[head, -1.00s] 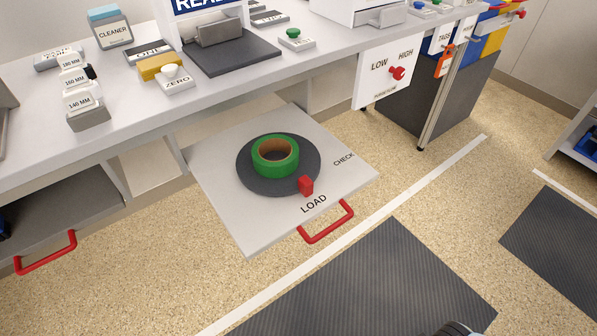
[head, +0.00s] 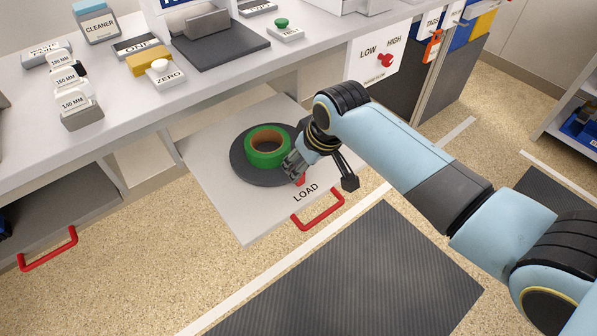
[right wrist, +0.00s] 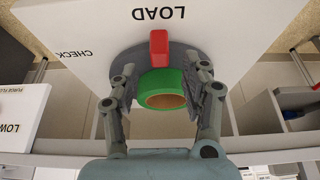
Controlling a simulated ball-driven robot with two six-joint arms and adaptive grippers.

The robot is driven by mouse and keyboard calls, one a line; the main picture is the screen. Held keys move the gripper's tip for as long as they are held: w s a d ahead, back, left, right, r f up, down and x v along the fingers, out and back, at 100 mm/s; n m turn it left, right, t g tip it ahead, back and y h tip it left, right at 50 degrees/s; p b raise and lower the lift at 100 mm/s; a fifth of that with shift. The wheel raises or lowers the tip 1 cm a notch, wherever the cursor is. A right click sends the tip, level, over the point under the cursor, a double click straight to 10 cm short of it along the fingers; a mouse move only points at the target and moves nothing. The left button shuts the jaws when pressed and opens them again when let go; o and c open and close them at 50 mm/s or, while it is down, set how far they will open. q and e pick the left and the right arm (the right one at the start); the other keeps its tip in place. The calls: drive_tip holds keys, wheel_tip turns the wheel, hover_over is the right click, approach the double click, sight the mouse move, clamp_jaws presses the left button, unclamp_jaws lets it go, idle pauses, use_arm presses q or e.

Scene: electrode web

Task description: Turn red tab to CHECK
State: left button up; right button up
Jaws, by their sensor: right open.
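The red tab (head: 302,180) sits at the edge of a dark round turntable (head: 240,168), beside the LOAD label (head: 306,192) on a pulled-out white drawer top (head: 228,215). In the right wrist view the red tab (right wrist: 158,48) points toward LOAD (right wrist: 158,13), and CHECK (right wrist: 75,55) lies to the left. A green tape roll (head: 264,158) rests on the turntable. My right gripper (head: 293,168) is at the tab, partly hiding it. In the right wrist view its open fingers (right wrist: 165,78) spread either side of the tab and roll; contact cannot be told. My left gripper is out of view.
A red drawer handle (head: 318,210) is at the front of the drawer. The bench (head: 130,105) above carries labelled bottles, blocks and buttons. A LOW/HIGH panel (head: 372,62) hangs at the bench's right. The floor in front is clear.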

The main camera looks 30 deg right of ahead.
sight(274, 177)
drive_tip(key=b+x, duration=0.1)
drive_tip(key=x, duration=0.4)
drive_tip(key=shift+c, duration=0.2)
clamp_jaws()
